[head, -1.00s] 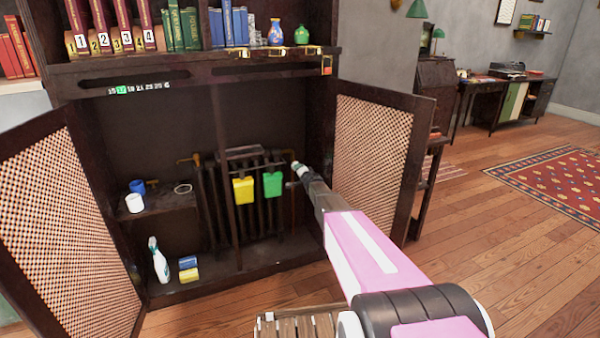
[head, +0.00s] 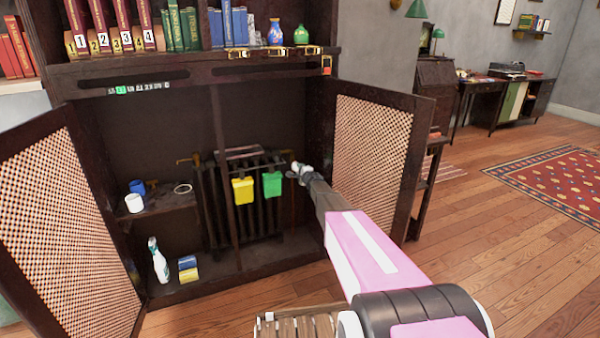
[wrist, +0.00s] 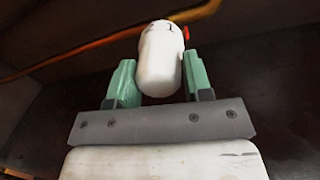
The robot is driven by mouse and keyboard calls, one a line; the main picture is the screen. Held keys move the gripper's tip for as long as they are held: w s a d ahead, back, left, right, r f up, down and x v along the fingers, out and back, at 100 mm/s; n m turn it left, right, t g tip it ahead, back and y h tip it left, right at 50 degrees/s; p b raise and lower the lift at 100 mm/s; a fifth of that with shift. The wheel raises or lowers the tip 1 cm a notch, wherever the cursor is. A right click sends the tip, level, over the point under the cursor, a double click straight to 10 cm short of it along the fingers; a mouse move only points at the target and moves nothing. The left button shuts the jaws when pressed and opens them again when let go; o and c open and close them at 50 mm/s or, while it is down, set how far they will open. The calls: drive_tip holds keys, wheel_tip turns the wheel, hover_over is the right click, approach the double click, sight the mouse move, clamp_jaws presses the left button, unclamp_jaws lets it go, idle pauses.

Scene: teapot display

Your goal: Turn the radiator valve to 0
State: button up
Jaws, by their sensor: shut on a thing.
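The radiator valve (wrist: 160,58) is a white rounded knob, seen close up in the wrist view. In the head view my gripper (head: 301,172) reaches into the open cabinet at the right end of the dark radiator (head: 258,217). There the knob is mostly hidden by the gripper, and its setting cannot be read.
A yellow container (head: 243,191) and a green container (head: 272,184) hang on the radiator front, left of my gripper. The open right door (head: 375,155) stands close to my arm. A spray bottle (head: 159,262) and sponges (head: 188,268) sit on the cabinet floor at left.

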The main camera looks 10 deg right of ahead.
drive_tip(key=shift+f, duration=0.1)
idle(0.3)
drive_tip(key=o, duration=0.9)
drive_tip(key=shift+s, duration=0.1)
drive_tip(key=v, duration=1)
drive_tip(key=shift+s+d, duration=0.1)
drive_tip(key=shift+s, duration=0.2)
drive_tip(key=shift+s, duration=0.1)
